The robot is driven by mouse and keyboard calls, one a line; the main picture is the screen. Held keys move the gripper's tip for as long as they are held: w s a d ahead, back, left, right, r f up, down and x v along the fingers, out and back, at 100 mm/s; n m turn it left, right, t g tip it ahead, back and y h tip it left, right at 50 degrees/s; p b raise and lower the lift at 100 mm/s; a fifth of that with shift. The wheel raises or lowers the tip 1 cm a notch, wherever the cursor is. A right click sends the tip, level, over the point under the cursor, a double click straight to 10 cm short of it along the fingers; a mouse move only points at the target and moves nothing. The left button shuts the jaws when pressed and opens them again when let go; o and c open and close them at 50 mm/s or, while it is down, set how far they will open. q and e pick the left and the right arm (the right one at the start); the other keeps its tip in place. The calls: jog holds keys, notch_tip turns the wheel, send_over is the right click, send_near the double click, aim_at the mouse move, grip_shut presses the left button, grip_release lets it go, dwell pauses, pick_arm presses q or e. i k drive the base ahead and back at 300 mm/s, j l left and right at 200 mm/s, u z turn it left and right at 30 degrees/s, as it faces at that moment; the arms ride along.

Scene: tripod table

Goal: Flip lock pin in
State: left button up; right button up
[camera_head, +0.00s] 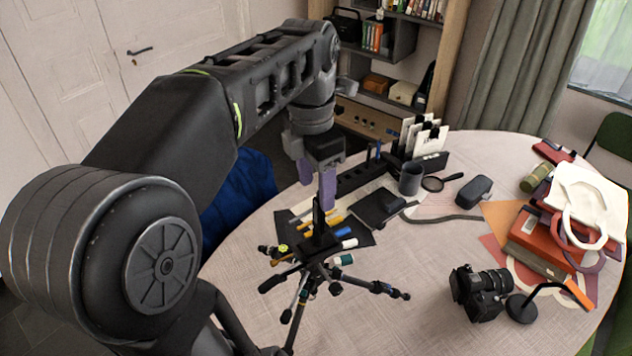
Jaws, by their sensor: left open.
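A small black tripod (308,258) stands on the near left part of the round table, its legs spread out. A dark upright plate (318,215) rises from its top. My left gripper (318,190) has purple fingers and hangs just above and behind this upright part. It is open, and I see nothing held in it. I cannot tell whether a finger touches the tripod. The lock pin is too small to make out. My right gripper does not show.
The round table (420,300) also bears a camera (480,290), a grey mug (411,178), a magnifier (436,183), a glasses case (473,191) and a pile of books and bags (560,240). Markers lie on a dark mat behind the tripod.

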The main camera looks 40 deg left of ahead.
aim_at(274, 262)
jog(key=k, duration=1)
